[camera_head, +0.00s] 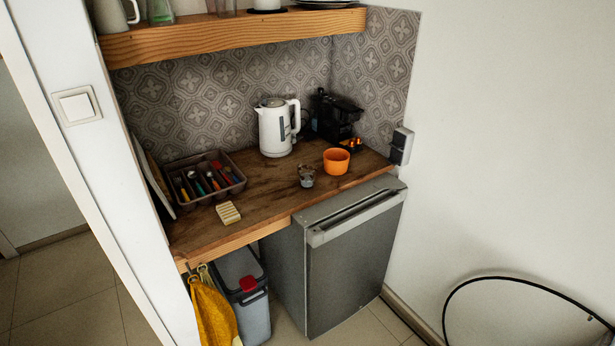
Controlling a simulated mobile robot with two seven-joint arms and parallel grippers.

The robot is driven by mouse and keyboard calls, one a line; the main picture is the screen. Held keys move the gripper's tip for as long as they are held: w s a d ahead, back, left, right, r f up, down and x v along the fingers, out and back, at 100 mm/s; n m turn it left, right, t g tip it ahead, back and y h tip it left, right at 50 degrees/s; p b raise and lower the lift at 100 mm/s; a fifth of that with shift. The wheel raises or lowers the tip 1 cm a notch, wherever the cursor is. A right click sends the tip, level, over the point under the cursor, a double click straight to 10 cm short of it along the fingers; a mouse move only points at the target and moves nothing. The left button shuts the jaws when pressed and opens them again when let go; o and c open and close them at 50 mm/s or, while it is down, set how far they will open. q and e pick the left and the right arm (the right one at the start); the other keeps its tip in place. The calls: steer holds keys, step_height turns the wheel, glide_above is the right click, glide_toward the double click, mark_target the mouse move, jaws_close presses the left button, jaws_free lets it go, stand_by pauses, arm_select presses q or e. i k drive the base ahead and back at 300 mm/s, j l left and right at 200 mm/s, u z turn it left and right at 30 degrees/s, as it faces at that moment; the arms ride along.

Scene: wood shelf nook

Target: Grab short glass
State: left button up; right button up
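A small, short glass-like cup (307,178) stands on the wooden counter (265,205), left of an orange bowl (336,161) and in front of the white kettle (275,128). It looks greyish and partly see-through; its details are too small to tell. Neither of my grippers is in view.
A cutlery tray (240,186) and a yellow striped sponge (228,212) lie on the counter's left part. A black coffee machine (337,112) stands at the back right. A small fridge (350,260) and a bin (243,295) stand below. A black curved rim (500,279) shows at lower right.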

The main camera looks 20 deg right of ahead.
mark_target(306, 170)
steer(key=i+l+u, duration=0.1)
steer(key=i+l, duration=0.15)
steer(key=i, duration=0.3)
steer(key=i+l, duration=0.3)
steer(key=i, duration=0.2)
steer(key=i+l+u, duration=0.15)
steer(key=i+l, duration=0.2)
steer(key=i, duration=0.2)
